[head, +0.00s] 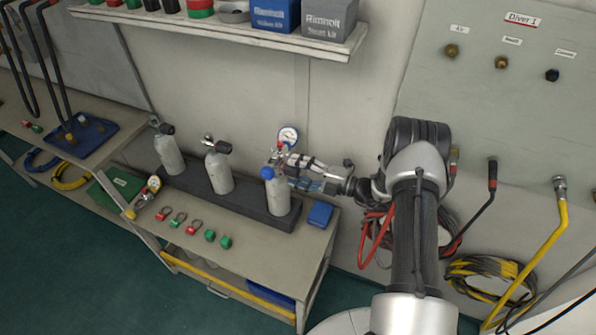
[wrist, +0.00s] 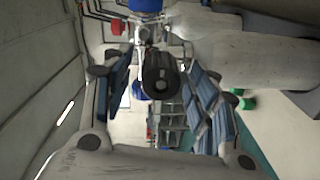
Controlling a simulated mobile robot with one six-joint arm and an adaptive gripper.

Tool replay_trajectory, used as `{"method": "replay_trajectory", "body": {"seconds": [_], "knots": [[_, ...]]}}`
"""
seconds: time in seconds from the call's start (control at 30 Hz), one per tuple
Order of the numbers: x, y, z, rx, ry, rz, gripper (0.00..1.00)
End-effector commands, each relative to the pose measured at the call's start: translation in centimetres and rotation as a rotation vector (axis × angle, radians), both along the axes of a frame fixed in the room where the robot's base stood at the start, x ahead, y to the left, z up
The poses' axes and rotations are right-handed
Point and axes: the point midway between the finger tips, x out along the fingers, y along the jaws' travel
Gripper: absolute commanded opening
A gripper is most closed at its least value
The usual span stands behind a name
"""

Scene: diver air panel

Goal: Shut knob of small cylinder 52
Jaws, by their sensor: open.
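Three small grey cylinders stand in a row on the bench: a left one (head: 169,156), a middle one (head: 219,172) and a right one (head: 279,197). No number is readable, so I cannot tell which is 52. The left and middle cylinders have black knobs on top. My gripper (head: 291,172) is open at the right cylinder's valve. In the wrist view a round black knob (wrist: 160,72) shows between the spread fingers (wrist: 163,90); contact cannot be told.
The dark rack (head: 199,182) holds the cylinders. A blue box (head: 320,214) stands at the bench's right end. Coloured rings and fittings (head: 178,216) lie in front. A shelf (head: 215,28) hangs above; the Diver 1 panel (head: 480,110) is at right.

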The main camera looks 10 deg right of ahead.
Motion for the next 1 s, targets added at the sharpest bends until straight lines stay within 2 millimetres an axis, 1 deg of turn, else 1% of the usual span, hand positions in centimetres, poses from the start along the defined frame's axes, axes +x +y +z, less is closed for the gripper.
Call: {"method": "replay_trajectory", "body": {"seconds": [0.17,0.5,0.6,0.7,0.8,1.0], "knots": [[-0.8,-1.3,0.0,0.000,0.000,-0.003,0.54],[-4.8,-7.1,0.3,0.000,0.000,-0.005,0.54],[-5.8,-8.4,0.4,0.000,0.000,-0.003,0.54],[-6.4,-9.3,0.4,0.000,0.000,-0.002,0.54],[-6.8,-9.7,0.4,0.000,0.000,-0.001,0.54],[-6.9,-9.8,0.5,0.000,0.000,0.000,0.54]]}}
